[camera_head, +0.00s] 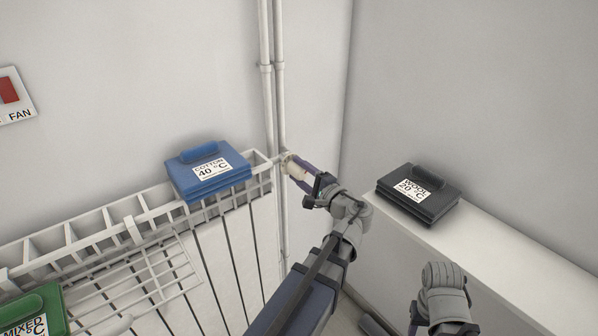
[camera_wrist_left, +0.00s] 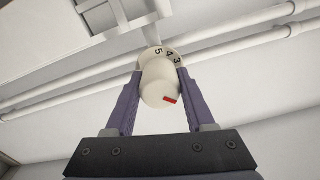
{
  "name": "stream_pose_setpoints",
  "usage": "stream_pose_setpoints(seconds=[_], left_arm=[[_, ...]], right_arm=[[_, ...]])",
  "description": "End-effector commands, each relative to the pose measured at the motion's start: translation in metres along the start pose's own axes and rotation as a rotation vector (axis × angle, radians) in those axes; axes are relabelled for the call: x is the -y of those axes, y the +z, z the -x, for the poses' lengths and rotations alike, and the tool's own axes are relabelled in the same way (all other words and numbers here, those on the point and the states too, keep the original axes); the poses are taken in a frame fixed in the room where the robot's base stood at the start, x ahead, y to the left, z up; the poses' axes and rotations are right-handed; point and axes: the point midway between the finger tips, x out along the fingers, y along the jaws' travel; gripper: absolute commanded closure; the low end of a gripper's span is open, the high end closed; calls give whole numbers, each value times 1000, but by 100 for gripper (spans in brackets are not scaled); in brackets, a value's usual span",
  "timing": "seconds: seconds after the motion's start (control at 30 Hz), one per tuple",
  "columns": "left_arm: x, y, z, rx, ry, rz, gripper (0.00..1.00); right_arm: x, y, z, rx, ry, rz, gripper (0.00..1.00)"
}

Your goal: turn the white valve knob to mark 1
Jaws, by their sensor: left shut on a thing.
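The white valve knob (camera_wrist_left: 158,84) sits between the two purple fingers of my left gripper (camera_wrist_left: 157,78), which is shut on it. The knob has a red mark on its end face, toward the lower right in the left wrist view. Behind it is a pale collar (camera_wrist_left: 171,55) with the numbers 5, 4 and 3 showing; mark 1 is not visible. In the head view the knob (camera_head: 290,164) is at the radiator's right end by the pipes, partly covered by my left gripper (camera_head: 294,168). My right wrist shows at the lower right; its jaws are out of frame.
White pipes (camera_head: 279,80) run up the wall beside the knob. A dark WOOL block (camera_head: 440,205) lies on the white ledge (camera_head: 500,250) at right.

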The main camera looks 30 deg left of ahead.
Motion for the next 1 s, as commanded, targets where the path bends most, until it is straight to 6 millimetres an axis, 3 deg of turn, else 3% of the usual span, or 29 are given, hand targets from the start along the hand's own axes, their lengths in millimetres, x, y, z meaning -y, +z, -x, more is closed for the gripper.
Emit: stream_pose_setpoints(seconds=[0.6,0.63,0.9,1.0], left_arm=[[-1,0,0,-1,2,-38,100],[-1,0,0,-1,2,-38,45],[0,0,0,0,1,-37,16],[0,0,0,0,1,-37,16]], right_arm=[[0,0,0,0,0,0,50],[0,0,0,0,0,0,50],[0,0,0,0,0,0,50],[0,0,0,0,0,0,50]])
